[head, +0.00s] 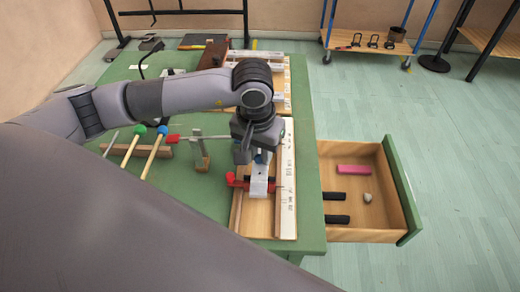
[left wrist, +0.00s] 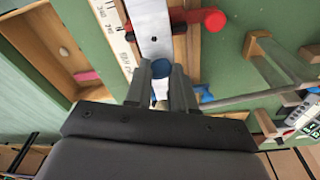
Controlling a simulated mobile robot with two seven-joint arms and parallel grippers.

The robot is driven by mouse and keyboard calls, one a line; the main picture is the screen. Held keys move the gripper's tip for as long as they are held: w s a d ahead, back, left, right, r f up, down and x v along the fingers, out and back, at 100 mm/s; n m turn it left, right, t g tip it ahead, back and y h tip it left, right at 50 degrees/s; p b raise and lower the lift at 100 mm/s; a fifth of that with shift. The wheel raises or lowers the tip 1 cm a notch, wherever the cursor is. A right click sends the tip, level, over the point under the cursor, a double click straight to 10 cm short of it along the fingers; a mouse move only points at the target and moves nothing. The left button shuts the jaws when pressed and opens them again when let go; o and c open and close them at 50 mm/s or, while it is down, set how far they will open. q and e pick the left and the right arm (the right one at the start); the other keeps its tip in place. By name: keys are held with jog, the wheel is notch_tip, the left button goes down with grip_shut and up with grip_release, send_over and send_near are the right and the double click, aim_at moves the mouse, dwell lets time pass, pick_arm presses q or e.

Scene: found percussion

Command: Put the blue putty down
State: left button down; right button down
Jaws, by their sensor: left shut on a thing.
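My left gripper (left wrist: 162,72) reaches down over the right part of the green table (head: 222,228) and is shut on the blue putty (left wrist: 163,68). The putty is a small rounded blue lump between the fingertips. In the head view only a little of the putty (head: 262,157) shows beside the gripper (head: 258,158). A pale metal bar (head: 261,185) lies just beyond the fingertips, on a wooden board with a marked white strip (head: 288,190). I cannot tell whether the putty touches the bar. My right gripper is not in view.
A red clamp (head: 239,182) sits beside the bar. Mallets with blue (head: 162,130) and green (head: 140,130) heads lie to the left. An open drawer (head: 375,234) at right holds a pink block (head: 354,168), black blocks and a stone (head: 367,198). Bare tabletop shows at front.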

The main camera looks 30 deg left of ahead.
pick_arm(q)
jog(key=shift+f, duration=0.15)
jog(key=c, duration=1)
grip_release()
jog(key=shift+o, duration=0.2)
jog(key=shift+r, duration=0.3)
notch_tip(320, 180, up, 12)
jog(key=s+b, duration=0.1)
jog(key=shift+s+f, duration=0.15)
jog(key=shift+s, duration=0.1)
